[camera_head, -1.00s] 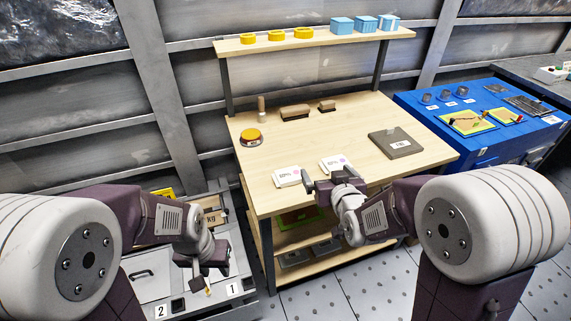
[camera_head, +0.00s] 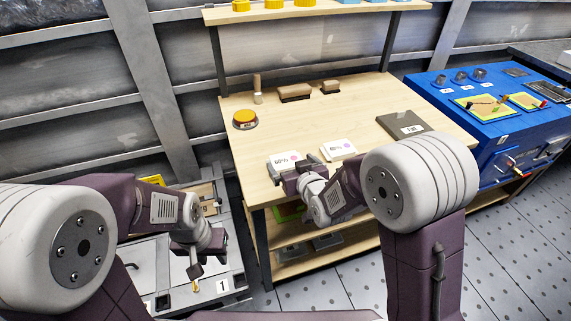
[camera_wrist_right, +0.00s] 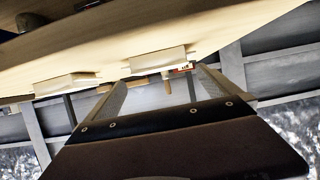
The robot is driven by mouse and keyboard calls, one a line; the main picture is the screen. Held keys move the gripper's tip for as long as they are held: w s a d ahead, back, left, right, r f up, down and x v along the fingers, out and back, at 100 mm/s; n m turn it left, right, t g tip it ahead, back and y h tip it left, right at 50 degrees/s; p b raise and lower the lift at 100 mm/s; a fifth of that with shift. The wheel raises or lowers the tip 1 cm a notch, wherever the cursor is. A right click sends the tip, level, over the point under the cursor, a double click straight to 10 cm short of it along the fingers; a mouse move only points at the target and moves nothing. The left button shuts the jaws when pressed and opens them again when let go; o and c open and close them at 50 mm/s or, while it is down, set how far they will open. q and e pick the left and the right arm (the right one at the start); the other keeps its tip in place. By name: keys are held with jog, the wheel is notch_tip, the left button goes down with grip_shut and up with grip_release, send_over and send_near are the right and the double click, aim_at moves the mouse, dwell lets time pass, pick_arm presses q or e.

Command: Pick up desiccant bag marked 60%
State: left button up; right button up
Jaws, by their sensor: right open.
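Two white desiccant bags lie on the wooden bench top. The left bag (camera_head: 285,159) has a small label that seems to read 60% and a pinkish dot. The right bag (camera_head: 339,149) seems to read 40%, with a violet dot. My right gripper (camera_head: 292,166) is open at the near edge of the left bag, its fingers toward either side of it. In the right wrist view the open gripper (camera_wrist_right: 163,79) has one bag (camera_wrist_right: 160,60) ahead between its fingers, the other bag (camera_wrist_right: 68,85) to the left. My left gripper (camera_head: 194,275) hangs over the grey cabinet; its jaws are unclear.
The bench (camera_head: 362,168) also holds an orange-topped round item (camera_head: 245,119), brown brushes or blocks (camera_head: 294,92) and a grey flat box (camera_head: 400,124). A blue workbench (camera_head: 482,142) stands at the right. A grey drawer cabinet (camera_head: 150,258) stands at the lower left.

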aim_at(286, 159)
jog(key=x, duration=0.2)
jog(key=b+x, duration=0.1)
jog(key=x, duration=0.2)
jog(key=shift+a+f, duration=0.15)
jog(key=shift+f, duration=0.2)
jog(key=shift+s, duration=0.15)
jog(key=c, duration=1.5)
jog(key=shift+o, duration=0.2)
jog(key=shift+r, duration=0.1)
jog(key=shift+r, duration=0.35)
jog(key=r, duration=0.1)
jog(key=r+p, duration=0.1)
jog(key=r, duration=0.2)
jog(key=shift+d+p, duration=0.25)
jog(key=shift+p, duration=0.1)
jog(key=s+d+r+p, duration=0.2)
jog(key=s+d+r, duration=0.4)
jog(key=s+d, duration=0.1)
jog(key=shift+d+r, duration=0.15)
jog(key=shift+d, duration=0.7)
